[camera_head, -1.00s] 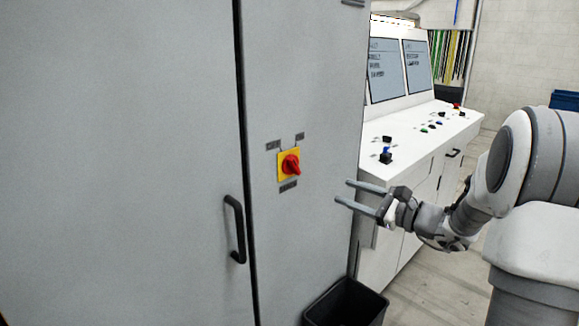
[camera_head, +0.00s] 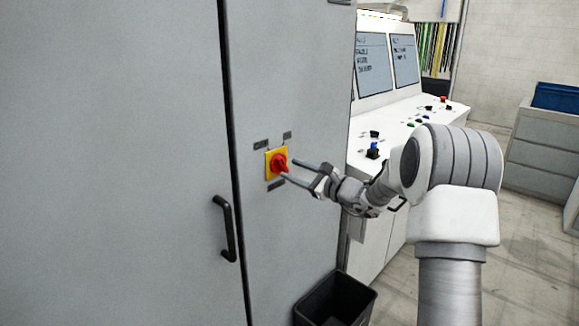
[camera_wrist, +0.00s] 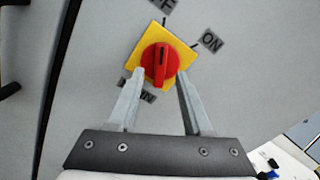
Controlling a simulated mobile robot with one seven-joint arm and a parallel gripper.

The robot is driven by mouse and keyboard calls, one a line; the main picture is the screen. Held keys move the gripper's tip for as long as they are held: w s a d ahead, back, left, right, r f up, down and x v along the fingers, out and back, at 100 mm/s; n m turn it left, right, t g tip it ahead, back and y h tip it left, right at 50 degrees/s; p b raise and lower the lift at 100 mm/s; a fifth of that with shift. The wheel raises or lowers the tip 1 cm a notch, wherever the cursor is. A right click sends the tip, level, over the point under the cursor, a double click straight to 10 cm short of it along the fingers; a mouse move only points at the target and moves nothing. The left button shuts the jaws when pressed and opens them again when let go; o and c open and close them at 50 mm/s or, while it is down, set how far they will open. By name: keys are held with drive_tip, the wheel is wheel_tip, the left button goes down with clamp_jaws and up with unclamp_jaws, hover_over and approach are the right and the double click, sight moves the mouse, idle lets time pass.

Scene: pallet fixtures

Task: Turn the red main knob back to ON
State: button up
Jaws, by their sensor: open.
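The red main knob (camera_head: 279,163) sits on a yellow square plate (camera_head: 268,174) on the grey cabinet front. In the wrist view the knob (camera_wrist: 160,64) has a dark line on its grip, running roughly up and down in that picture. An ON label (camera_wrist: 210,41) is at the plate's upper right, and a partly cut-off label ending in F (camera_wrist: 161,5) is above. A label below is partly hidden by a finger. My gripper (camera_head: 289,169) is open. In the wrist view its two fingertips (camera_wrist: 160,72) lie on either side of the knob's lower part; I cannot tell whether they touch it.
A black door handle (camera_head: 224,228) is on the cabinet, lower left of the knob. A black bin (camera_head: 336,303) stands on the floor below. A white control desk (camera_head: 400,108) with buttons and screens is to the right. A grey drawer unit (camera_head: 540,150) stands farther right.

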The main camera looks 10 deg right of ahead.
drive_tip(key=shift+x, duration=1.1)
clamp_jaws()
